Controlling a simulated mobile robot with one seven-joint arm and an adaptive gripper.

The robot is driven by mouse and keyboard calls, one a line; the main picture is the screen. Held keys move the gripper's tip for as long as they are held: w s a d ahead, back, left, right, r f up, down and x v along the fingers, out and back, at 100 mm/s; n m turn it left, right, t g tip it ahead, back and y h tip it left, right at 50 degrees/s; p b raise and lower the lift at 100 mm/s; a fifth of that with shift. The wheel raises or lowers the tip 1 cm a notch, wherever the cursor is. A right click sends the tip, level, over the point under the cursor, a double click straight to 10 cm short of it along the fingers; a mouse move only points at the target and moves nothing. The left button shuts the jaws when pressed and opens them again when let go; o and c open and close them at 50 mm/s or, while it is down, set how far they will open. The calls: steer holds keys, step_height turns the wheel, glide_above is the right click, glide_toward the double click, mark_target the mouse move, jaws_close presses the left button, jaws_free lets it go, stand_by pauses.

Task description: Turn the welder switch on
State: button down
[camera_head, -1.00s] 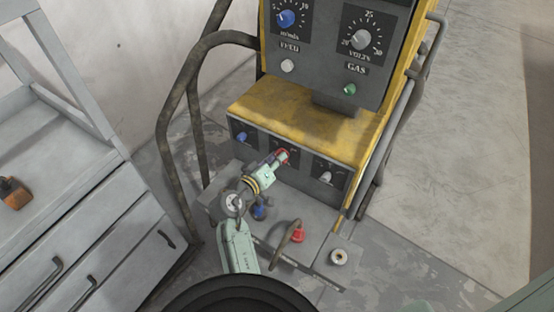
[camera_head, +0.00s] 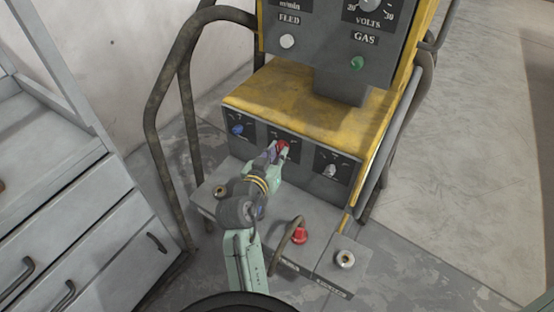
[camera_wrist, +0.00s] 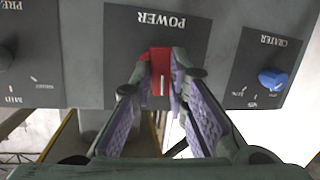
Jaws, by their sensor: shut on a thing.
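The red power switch (camera_head: 282,146) is the middle knob on the welder's low front panel. In the wrist view, which is upside down, the red switch (camera_wrist: 160,72) sits under the POWER label. My gripper (camera_head: 276,153) reaches it from the front. In the wrist view my gripper (camera_wrist: 162,76) has its fingertips on both sides of the switch, shut on it. The switch's white mark points straight up and down in that view. The fingers hide part of the switch and its dial markings in the head view.
A blue CRATER knob (camera_wrist: 271,79) is beside the switch; a grey knob (camera_head: 329,170) is on the other side. Below are a red plug (camera_head: 300,236) with a cable and a bare socket (camera_head: 345,259). A bent tube rail (camera_head: 160,130) and grey drawers (camera_head: 90,250) are on the left.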

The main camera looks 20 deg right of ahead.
steer(key=shift+f+m+b, duration=0.1)
steer(key=shift+m+b, duration=0.4)
steer(key=shift+b, duration=0.05)
steer(key=shift+t, duration=0.3)
steer(key=c, duration=1.6)
jaws_free()
steer(key=shift+o, duration=0.2)
steer(key=shift+s, duration=0.1)
steer(key=v, duration=0.7)
steer(key=shift+s+r, duration=0.15)
steer(key=shift+r, duration=0.05)
steer(key=shift+a+f, duration=0.1)
steer(key=shift+a, duration=0.05)
